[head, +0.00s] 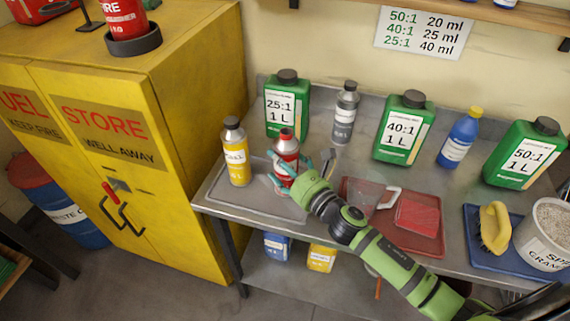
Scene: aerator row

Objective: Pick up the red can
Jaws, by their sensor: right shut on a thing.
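The red can (286,147) stands upright over the grey mat (222,192) at the left end of the metal bench; I cannot tell whether its base touches the mat. My right gripper (288,168) is shut around the lower body of the red can, its teal fingers on both sides. The fingers and green wrist hide part of the can. My right arm reaches in from the lower right across the bench. My left gripper does not show.
A yellow can (236,157) stands just left of the red can. The green 25:1 jug (288,106) is close behind. A grey bottle (344,115), green 40:1 jug (403,130) and blue bottle (460,138) stand rightward. A red tray (427,245) lies beside my arm.

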